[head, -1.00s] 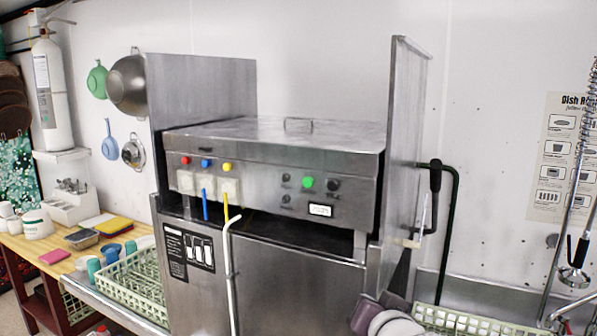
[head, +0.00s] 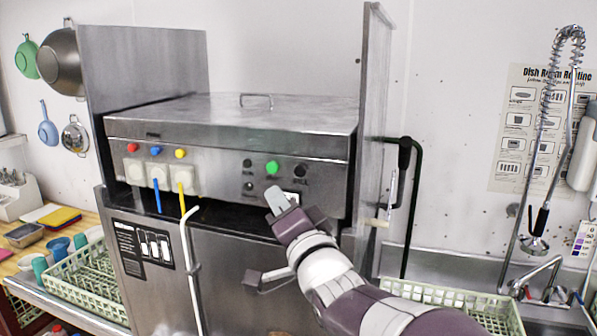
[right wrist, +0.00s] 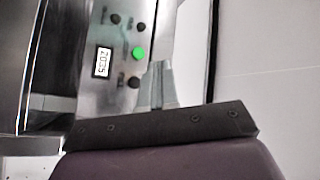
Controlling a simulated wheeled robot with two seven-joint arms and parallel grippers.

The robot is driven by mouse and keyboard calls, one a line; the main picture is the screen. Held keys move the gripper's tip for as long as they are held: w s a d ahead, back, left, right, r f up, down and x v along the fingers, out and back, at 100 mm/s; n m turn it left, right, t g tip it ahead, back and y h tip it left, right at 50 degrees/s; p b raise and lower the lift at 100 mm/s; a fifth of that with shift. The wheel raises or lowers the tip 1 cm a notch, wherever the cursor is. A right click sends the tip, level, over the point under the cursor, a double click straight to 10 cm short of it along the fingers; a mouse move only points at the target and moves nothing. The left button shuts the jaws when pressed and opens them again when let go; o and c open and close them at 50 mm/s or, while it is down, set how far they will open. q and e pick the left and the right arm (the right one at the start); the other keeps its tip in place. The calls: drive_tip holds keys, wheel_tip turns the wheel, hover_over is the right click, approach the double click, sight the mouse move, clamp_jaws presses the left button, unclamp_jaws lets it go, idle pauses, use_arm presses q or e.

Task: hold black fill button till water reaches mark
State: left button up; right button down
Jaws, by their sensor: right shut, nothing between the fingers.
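The steel machine's front panel (head: 225,160) carries a round black button (head: 299,171) at the right of the cluster, with a small label under it that looks like "FILL". It also shows in the right wrist view (right wrist: 134,82), just left of my fingers. A green button (head: 272,168) is beside it. My right gripper (head: 275,194) is shut and empty, its tip below the green button and left of the black one, partly covering the white display. Contact with the panel cannot be told. In the wrist view the display (right wrist: 102,61) shows blurred digits. My left gripper is not in view. I see no water or mark.
Smaller black knobs (head: 247,163) are left of the green button. Red (head: 132,148), blue and yellow buttons sit further left. A raised steel side panel (head: 372,110) and a black lever (head: 404,155) stand on the right. Green racks (head: 85,280) flank the machine.

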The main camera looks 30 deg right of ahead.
sight(300, 171)
drive_tip(key=w+d+p, duration=0.1)
drive_tip(key=w+d, duration=0.2)
drive_tip(key=w+d+p, duration=0.1)
drive_tip(key=w+d, duration=0.1)
drive_tip(key=d, duration=0.1)
drive_tip(key=shift+w+d, duration=0.3)
drive_tip(key=shift+w, duration=0.1)
drive_tip(key=shift+s, duration=0.1)
idle(0.6)
idle(1.1)
drive_tip(key=shift+w+d, duration=0.35)
